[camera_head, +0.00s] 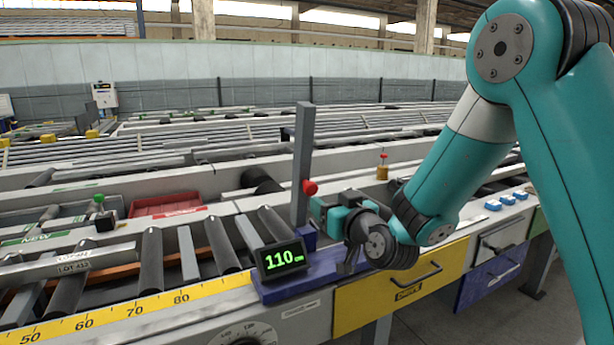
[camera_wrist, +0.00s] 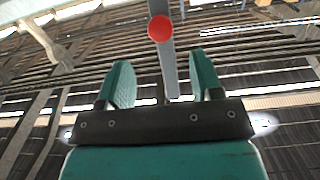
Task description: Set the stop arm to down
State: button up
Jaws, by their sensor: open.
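The stop arm (camera_head: 303,150) is a grey bar standing upright beside the rollers in the head view. A red ball knob (camera_head: 310,187) sticks out from it, low on the side facing my gripper. My gripper (camera_head: 320,207) is open, just right of and slightly below the knob. In the wrist view the stop arm (camera_wrist: 168,72) runs between the two green fingers of my gripper (camera_wrist: 160,62) as seen from below. The red knob (camera_wrist: 160,28) shows above the fingertips, and no finger visibly touches it.
A display reading 110 (camera_head: 282,260) stands on the blue block (camera_head: 310,278) below my gripper. A yellow scale (camera_head: 130,310) runs along the front edge. A yellow drawer (camera_head: 400,285) is below my wrist. A red tray (camera_head: 165,206) and a green-knobbed post (camera_head: 101,212) are left.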

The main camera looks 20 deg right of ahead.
aim_at(313, 191)
jog(key=w+p, duration=0.1)
jog(key=w, duration=0.2)
jog(key=w+a+p, duration=0.1)
jog(key=w, duration=0.3)
jog(key=w+a+p, duration=0.1)
jog(key=w, duration=0.2)
jog(key=shift+w, duration=0.4)
